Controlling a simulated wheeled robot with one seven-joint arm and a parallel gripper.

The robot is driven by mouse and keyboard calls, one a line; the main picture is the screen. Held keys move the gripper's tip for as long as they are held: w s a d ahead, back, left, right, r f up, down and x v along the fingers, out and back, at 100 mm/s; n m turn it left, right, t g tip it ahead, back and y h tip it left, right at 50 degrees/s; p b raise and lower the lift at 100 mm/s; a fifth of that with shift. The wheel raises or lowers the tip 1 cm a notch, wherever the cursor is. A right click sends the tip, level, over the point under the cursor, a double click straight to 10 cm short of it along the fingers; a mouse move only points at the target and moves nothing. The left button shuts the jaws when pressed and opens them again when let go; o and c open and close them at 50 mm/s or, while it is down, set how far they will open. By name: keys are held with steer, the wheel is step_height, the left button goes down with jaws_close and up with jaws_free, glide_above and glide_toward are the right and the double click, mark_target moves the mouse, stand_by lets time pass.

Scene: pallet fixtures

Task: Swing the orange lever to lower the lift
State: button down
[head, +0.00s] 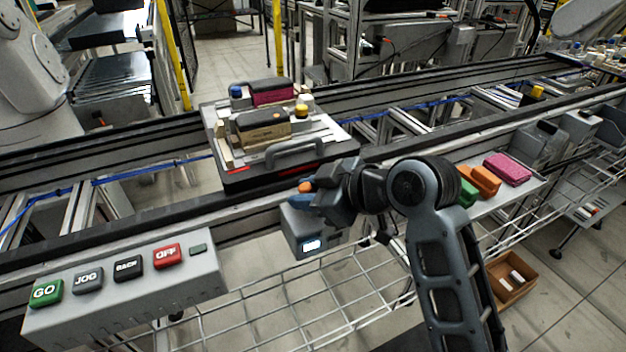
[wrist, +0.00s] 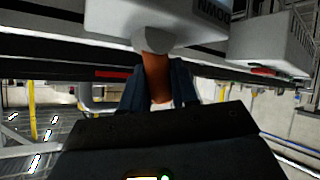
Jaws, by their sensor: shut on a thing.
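The orange lever (head: 306,186) shows only as a small tip at the fingers of my gripper (head: 312,193) in the head view. In the wrist view the orange lever (wrist: 156,75) stands between the two dark blue fingers of my gripper (wrist: 157,90), which are shut on it. The lever joins a pale grey housing (wrist: 150,22). In the head view, a grey box with a small lit display (head: 311,244) sits just below my gripper on the conveyor's near side. Fingers hide part of the lever. The lift itself I cannot make out.
A dark pallet with a grey handle (head: 312,150) carries fixtures and blocks on the conveyor (head: 120,222), just behind my gripper. A button panel (head: 128,305) is at front left. Pink (head: 507,169), orange and green blocks lie right of my arm. Wire mesh (head: 260,310) runs below.

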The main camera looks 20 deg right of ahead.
steer(key=shift+a+f+n+h+p, duration=0.15)
steer(key=shift+a+n+h+p, duration=0.2)
steer(key=shift+n+h+p, duration=0.3)
steer(key=c, duration=0.9)
jaws_free()
steer(key=shift+c, duration=0.2)
steer(key=v, duration=0.7)
steer(key=shift+s+r, duration=0.25)
steer(key=shift+d, duration=0.1)
